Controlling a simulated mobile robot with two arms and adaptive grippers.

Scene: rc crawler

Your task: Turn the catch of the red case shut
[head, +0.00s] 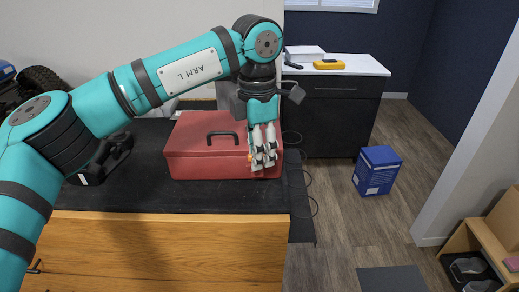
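The red case (200,152) stands on the dark mat of the wooden counter, with its lid down and a black handle (222,137) on it. My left gripper (264,168) points down at the right part of the case's front. A small orange piece, perhaps the catch (250,157), shows beside its fingers. The fingers look close together, and they hide most of that spot. I cannot tell whether they touch the catch or hold it. My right gripper is not in view.
The black mat (150,195) is clear in front of the case. A black object (120,150) lies left of it, under my arm. A dark cable hangs past the counter's right edge. A blue box (377,171) stands on the floor.

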